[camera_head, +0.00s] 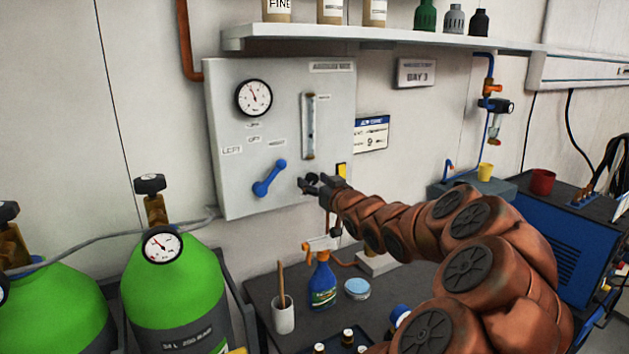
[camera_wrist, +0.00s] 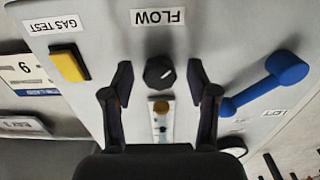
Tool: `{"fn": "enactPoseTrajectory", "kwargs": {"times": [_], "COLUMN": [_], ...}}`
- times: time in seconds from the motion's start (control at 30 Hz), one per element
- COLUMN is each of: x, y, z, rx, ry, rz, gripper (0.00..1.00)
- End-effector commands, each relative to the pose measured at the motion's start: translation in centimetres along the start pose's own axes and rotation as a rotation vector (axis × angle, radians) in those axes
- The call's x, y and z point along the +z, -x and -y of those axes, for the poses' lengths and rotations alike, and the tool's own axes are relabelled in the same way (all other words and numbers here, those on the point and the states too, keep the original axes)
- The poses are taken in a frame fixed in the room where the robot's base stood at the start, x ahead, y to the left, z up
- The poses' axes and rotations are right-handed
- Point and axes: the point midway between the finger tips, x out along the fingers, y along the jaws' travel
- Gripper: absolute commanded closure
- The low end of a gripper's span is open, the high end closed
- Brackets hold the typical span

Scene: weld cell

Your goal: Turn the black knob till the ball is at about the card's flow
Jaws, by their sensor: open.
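My gripper (camera_head: 317,186) is at the panel's lower right in the head view and hides most of the knob. The flow tube (camera_head: 309,128) stands above it; I cannot read the ball's level there. A brownish round spot (camera_wrist: 160,107) shows by the tube in the wrist view. The card (camera_head: 371,134) shows one large digit, 9 or 6.
A blue lever (camera_head: 270,178) is left of the knob, and a yellow GAS TEST button (camera_wrist: 69,65) is on its other side. A round gauge (camera_head: 254,98) is higher on the panel. Green cylinders (camera_head: 175,290) stand lower left. A spray bottle (camera_head: 322,284) stands on the bench below.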

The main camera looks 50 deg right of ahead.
Motion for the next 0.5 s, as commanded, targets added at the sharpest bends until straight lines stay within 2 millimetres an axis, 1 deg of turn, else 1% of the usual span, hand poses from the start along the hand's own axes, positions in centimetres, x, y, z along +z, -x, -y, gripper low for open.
{"fn": "enactPoseTrajectory", "kwargs": {"times": [0.1,0.37,0.5], "x": [-0.03,-0.01,0.0], "y": [-0.31,-0.36,-0.35], "z": [-0.03,-0.05,-0.05], "rx": [0.001,0.001,0.001], "ry": [0.0,0.001,0.001], "rz": [0.0,0.0,0.0], "gripper": [0.41,0.41,0.56]}}
